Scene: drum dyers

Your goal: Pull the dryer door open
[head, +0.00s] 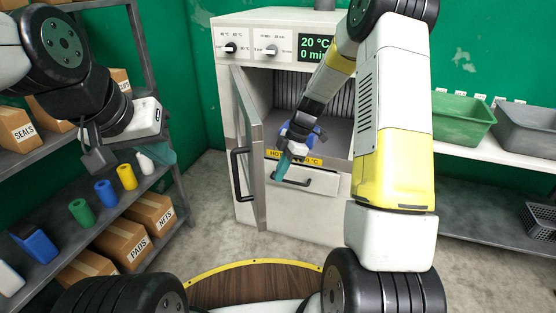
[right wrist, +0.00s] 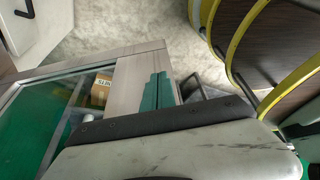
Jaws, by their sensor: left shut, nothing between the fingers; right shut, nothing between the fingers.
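The white dryer (head: 330,205) stands at the back centre in the head view. Its glass-panelled door (head: 257,150) is hinged on the left and stands open, swung out towards me, with a black bar handle (head: 237,175). My right gripper (head: 282,167) is shut and empty in front of the dryer opening, to the right of the door. In the right wrist view, its teal fingers (right wrist: 158,90) show against the door frame (right wrist: 130,85); I cannot tell whether they touch it. My left gripper (head: 163,153) is shut and empty over the shelf at the left.
A shelf rack (head: 100,215) with coloured cylinders and cardboard boxes stands at the left. A lower panel (head: 325,182) with a black handle sits under the dryer opening. Green (head: 463,118) and grey (head: 525,128) bins rest on the right shelf. Floor is clear before the dryer.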

